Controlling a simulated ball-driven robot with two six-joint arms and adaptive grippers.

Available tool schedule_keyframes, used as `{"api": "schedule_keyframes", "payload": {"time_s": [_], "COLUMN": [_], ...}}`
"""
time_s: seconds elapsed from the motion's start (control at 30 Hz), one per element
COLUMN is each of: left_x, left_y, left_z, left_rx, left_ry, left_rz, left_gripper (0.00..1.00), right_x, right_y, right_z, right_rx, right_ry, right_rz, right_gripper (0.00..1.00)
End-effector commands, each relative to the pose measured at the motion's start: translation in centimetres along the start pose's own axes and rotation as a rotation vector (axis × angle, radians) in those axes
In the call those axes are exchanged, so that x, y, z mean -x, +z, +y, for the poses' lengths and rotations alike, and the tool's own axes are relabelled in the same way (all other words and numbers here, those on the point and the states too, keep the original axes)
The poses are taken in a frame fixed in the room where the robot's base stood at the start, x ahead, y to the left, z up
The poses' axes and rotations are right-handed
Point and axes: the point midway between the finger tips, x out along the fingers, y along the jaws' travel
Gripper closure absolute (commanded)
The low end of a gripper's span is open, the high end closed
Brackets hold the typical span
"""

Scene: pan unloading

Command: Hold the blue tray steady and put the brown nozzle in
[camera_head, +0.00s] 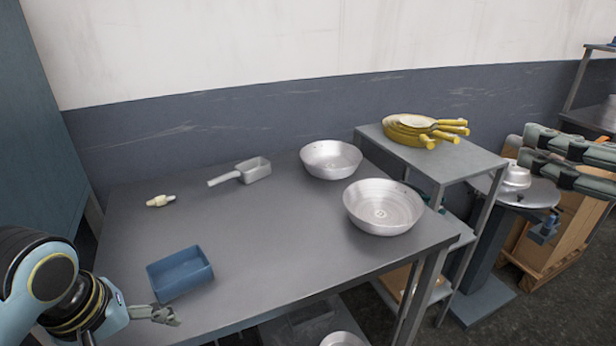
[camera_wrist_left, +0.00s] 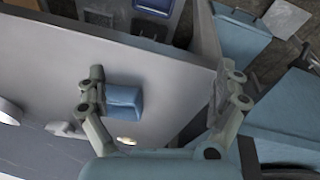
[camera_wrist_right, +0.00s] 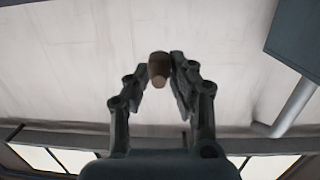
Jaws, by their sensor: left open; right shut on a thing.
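The blue tray (camera_head: 183,289) stands upright near the table's front left corner, and it looks empty. My left gripper (camera_head: 168,316) is open just in front of the tray. In the left wrist view the tray (camera_wrist_left: 125,98) shows beyond the left finger, with no clear contact. My right gripper (camera_head: 532,147) is raised at the right edge of the head view, well away from the tray. In the right wrist view it is shut on the brown nozzle (camera_wrist_right: 159,67), held at the fingertips. The nozzle is hard to make out in the head view.
On the grey table (camera_head: 270,245) lie a cream nozzle (camera_head: 160,201), a metal scoop (camera_head: 256,170) and two metal bowls (camera_head: 331,160) (camera_head: 384,208). A higher shelf stand (camera_head: 465,160) with yellow-handled pans (camera_head: 410,128) stands at right. The table's middle is clear.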

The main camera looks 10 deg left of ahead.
Motion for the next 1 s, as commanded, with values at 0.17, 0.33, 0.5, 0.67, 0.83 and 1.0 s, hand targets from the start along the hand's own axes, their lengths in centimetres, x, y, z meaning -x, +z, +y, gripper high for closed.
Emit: {"api": "schedule_keyframes", "payload": {"time_s": [0.17,0.33,0.5,0.67,0.83,1.0], "left_x": [0.5,1.2,2.6,3.5,2.8,-0.1], "left_y": [-4.2,-8.9,-12.7,-14.4,-14.6,-14.0], "left_z": [2.8,5.6,7.7,8.7,9.0,8.9], "left_rx": [0.429,0.92,1.341,1.554,1.614,1.614], "left_ry": [-0.013,-0.047,-0.097,-0.129,-0.14,-0.142], "left_rz": [-0.041,-0.087,-0.121,-0.137,-0.142,-0.142], "left_gripper": [0.01,0.01,0.01,0.01,0.01,0.01], "right_x": [0.1,0.1,0.1,0.2,0.2,0.2], "right_y": [-0.6,-1.0,-1.2,-1.4,-1.4,-1.3], "right_z": [0.0,0.0,0.0,0.0,0.0,0.0], "right_rx": [-0.001,0.0,0.0,0.0,0.0,0.0], "right_ry": [0.0,0.0,0.0,0.0,0.0,0.0], "right_rz": [-0.001,0.0,0.0,0.0,0.0,0.0], "right_gripper": [1.0,1.0,1.0,1.0,1.0,1.0]}}
